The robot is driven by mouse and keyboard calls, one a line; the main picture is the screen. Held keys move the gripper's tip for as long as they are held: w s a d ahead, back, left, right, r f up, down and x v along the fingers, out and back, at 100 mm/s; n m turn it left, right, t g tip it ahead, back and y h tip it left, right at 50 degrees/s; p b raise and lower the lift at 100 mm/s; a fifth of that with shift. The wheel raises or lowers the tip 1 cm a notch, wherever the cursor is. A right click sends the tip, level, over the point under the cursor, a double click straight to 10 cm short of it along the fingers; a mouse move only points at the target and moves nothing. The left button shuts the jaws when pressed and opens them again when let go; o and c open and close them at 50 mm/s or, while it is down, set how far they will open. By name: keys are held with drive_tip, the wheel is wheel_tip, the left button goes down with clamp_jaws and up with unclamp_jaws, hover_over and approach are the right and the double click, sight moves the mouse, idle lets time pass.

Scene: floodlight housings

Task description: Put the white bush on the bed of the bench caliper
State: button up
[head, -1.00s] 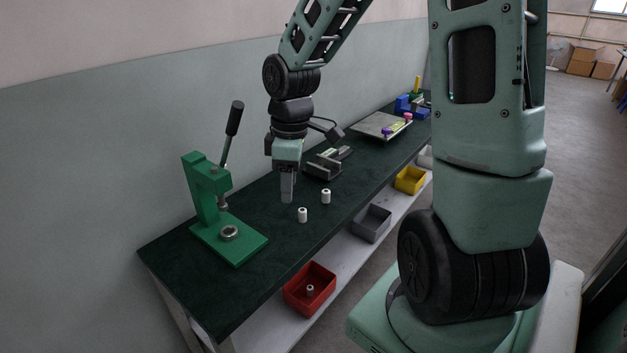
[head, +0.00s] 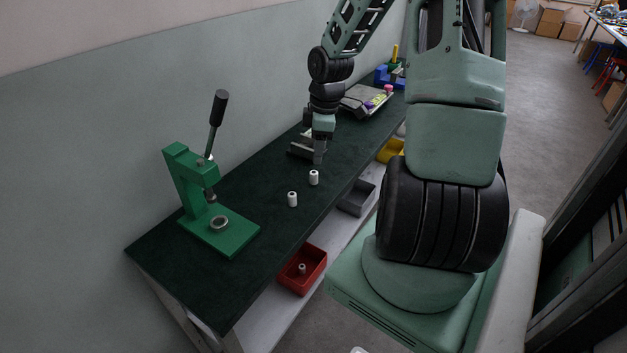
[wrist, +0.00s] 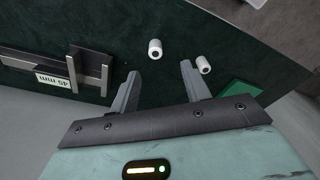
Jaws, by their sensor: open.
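Two white bushes stand on the dark green bench: one (head: 314,177) nearer the caliper, the other (head: 292,199) nearer the press. Both show beyond the fingertips in the wrist view, the first (wrist: 155,48) at centre and the second (wrist: 204,65) to its right. The grey bench caliper (head: 299,152) is partly hidden behind my gripper in the head view. In the wrist view the caliper (wrist: 95,75) lies at left, with a "45 mm" label. My gripper (head: 319,160) is open and empty, pointing down beside the caliper; its spread fingers (wrist: 161,88) hold nothing.
A green lever press (head: 215,232) with a ring on its base stands at the bench's near end. Below are a red bin (head: 318,262) with a small pale part in it, a grey bin (head: 357,198) and a yellow bin. A tray lies farther back.

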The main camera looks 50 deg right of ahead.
sight(314, 172)
wheel_tip(314, 172, down, 3)
drive_tip(key=shift+w+a, duration=0.15)
drive_tip(key=shift+w+f+b, duration=0.15)
drive_tip(key=shift+f+b, duration=0.05)
drive_tip(key=shift+f, duration=0.8)
drive_tip(key=shift+w+f+b, duration=0.15)
drive_tip(key=shift+w+f, duration=0.05)
drive_tip(key=shift+f, duration=0.75)
drive_tip(key=shift+w+f+b, duration=0.15)
drive_tip(key=shift+f+b, duration=0.05)
drive_tip(key=shift+f, duration=0.8)
clamp_jaws()
